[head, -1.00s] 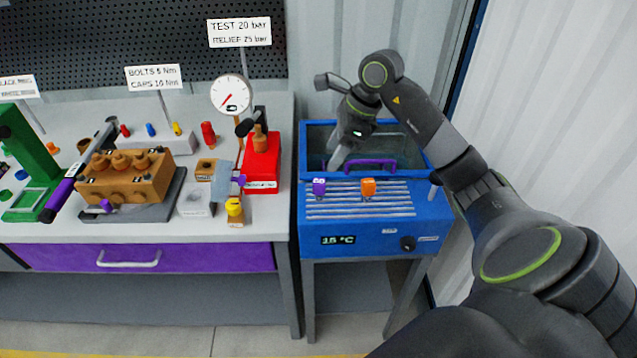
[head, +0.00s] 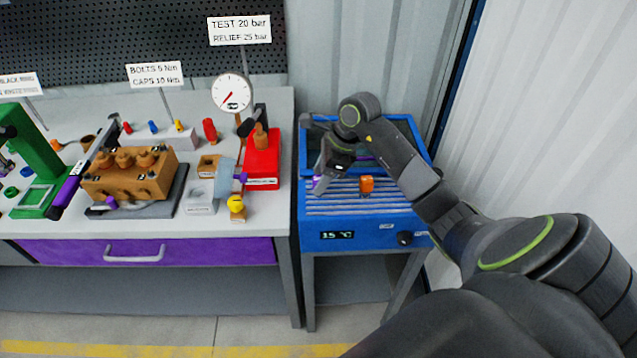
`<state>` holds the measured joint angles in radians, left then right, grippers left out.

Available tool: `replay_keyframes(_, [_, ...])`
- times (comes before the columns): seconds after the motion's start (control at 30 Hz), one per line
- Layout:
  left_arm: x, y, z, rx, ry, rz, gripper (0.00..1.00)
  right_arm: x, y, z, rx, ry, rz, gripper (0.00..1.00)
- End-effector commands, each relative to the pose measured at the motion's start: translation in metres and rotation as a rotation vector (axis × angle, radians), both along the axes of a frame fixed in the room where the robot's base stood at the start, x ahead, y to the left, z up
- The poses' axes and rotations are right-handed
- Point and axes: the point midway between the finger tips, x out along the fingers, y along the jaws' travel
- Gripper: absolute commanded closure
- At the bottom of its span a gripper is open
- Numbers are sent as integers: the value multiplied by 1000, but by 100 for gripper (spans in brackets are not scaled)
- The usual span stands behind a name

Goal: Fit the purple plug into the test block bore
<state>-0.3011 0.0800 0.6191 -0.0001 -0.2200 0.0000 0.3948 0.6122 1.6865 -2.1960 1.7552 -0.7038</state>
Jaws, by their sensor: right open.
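The purple plug (head: 316,184) stands on the slatted top of the blue cooling unit, at its left end, partly hidden by my right gripper. My right gripper (head: 322,183) is open, pointing down with its fingers at the plug; whether they touch it I cannot tell. A small tan block (head: 208,165) with a dark hole on top sits on the bench left of the red pump stand; I cannot tell if it is the test block. My left gripper is not in view.
An orange plug (head: 366,184) stands on the slats right of the purple one. The blue unit (head: 365,235) has an open tank behind the slats. The bench (head: 270,215) on the left holds a brown pump block (head: 130,178), a gauge (head: 231,92) and a red stand (head: 263,165).

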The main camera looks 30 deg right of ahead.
Motion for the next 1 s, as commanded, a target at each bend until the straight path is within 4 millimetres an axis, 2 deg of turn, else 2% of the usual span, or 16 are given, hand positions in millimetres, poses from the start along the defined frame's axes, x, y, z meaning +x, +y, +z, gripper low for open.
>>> replay_keyframes(0.03, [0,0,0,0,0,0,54,0,0,0,0,0,0,50])
replay_keyframes(0.4, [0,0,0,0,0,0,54,0,0,1,0,0,0,97])
replay_keyframes(0.7, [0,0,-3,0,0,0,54,1,-1,7,0,-2,0,97])
replay_keyframes(0.83, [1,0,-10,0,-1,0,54,1,-1,28,-4,-6,1,97])
replay_keyframes(1.0, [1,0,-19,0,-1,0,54,1,-1,63,-3,-6,0,97])
